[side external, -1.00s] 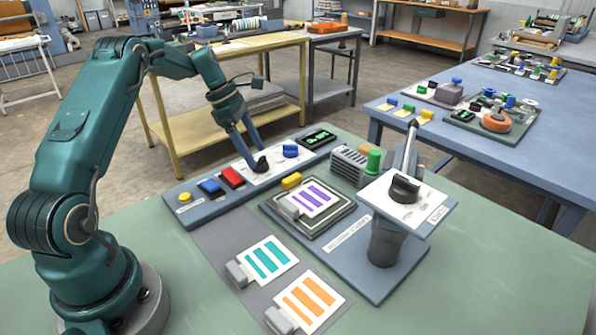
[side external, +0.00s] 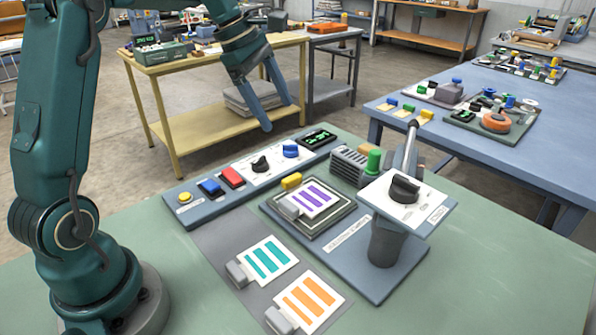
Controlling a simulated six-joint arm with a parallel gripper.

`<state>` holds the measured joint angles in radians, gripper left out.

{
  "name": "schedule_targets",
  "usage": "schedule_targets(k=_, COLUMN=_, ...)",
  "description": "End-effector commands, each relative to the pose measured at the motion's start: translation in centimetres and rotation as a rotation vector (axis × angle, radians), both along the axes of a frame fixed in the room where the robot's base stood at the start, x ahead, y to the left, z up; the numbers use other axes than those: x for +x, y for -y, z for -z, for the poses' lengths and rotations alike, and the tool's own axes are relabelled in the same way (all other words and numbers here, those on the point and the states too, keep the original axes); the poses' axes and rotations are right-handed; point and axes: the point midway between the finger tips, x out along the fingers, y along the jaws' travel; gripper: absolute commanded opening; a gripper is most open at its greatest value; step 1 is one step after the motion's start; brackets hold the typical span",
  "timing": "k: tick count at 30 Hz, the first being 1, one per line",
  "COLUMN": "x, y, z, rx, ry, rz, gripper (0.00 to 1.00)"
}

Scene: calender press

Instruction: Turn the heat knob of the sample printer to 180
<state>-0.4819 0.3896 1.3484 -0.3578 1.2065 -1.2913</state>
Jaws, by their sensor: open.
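The sample printer has a grey-blue control strip (side external: 222,203).
Left of the knobs are red (side external: 231,177), blue (side external: 210,187) and yellow (side external: 184,198) buttons. A plate (side external: 330,224) holds a purple-striped card. A larger black knob (side external: 404,189) sits on a raised stand at right. Teal- and orange-striped cards lie in front.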

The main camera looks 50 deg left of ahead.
Motion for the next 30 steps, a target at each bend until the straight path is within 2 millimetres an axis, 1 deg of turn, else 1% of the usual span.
schedule_targets(k=1, x=-0.4, y=0.8, z=-0.6, rx=0.020, ry=0.015, rz=0.036, gripper=0.81)
schedule_targets(k=4, x=-1.2, y=2.1, z=-1.6, rx=0.057, ry=0.038, rz=0.100, gripper=0.81)
schedule_targets(k=12, x=-3.9, y=5.3, z=-3.4, rx=0.162, ry=0.100, rz=0.288, gripper=0.81)
schedule_targets(k=21, x=-7.5, y=8.2, z=-4.3, rx=0.289, ry=0.167, rz=0.517, gripper=0.81)
schedule_targets(k=30, x=-10.7, y=9.9, z=-4.3, rx=0.402, ry=0.218, rz=0.716, gripper=0.81)
